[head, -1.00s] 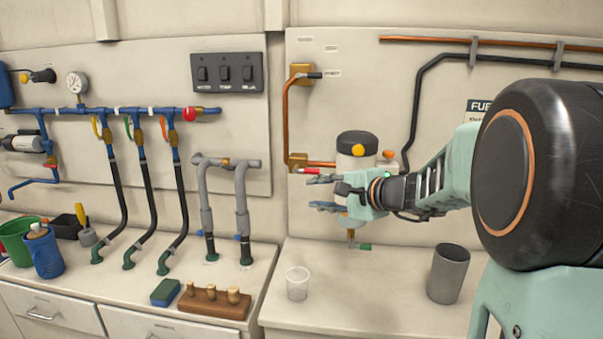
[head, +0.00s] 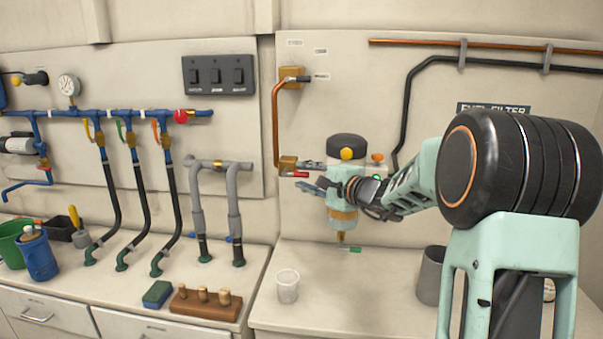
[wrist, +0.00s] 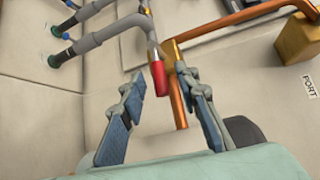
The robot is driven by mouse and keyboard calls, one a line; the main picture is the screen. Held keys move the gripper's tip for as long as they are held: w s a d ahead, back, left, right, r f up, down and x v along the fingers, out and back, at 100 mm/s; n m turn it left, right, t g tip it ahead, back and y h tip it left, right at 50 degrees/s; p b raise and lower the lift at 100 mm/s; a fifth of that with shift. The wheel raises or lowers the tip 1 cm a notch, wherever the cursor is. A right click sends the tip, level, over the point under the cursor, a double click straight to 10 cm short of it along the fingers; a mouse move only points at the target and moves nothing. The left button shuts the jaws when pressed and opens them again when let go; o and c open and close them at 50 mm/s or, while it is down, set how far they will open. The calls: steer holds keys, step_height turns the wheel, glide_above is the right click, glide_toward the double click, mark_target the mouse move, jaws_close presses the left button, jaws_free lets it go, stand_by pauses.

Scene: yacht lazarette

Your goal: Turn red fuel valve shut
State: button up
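The red fuel valve handle (head: 294,174) sticks out to the right from a brass valve body (head: 287,163) at the lower end of a copper pipe. Its red sleeve also shows in the wrist view (wrist: 158,77). My gripper (head: 309,176) is open just right of the handle, one finger above its level and one below. In the wrist view the red sleeve appears between the two blue-padded fingertips (wrist: 161,88), with a gap on both sides. I see no contact. How deep the handle sits between the fingers is unclear.
A fuel filter (head: 345,150) stands on the wall behind my gripper. A clear cup (head: 288,285) and a grey cylinder (head: 430,275) stand on the counter. Grey pipes (head: 233,200) rise to the left.

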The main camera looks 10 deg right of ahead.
steer(key=shift+x, duration=0.85)
steer(key=shift+c, duration=0.3)
jaws_close()
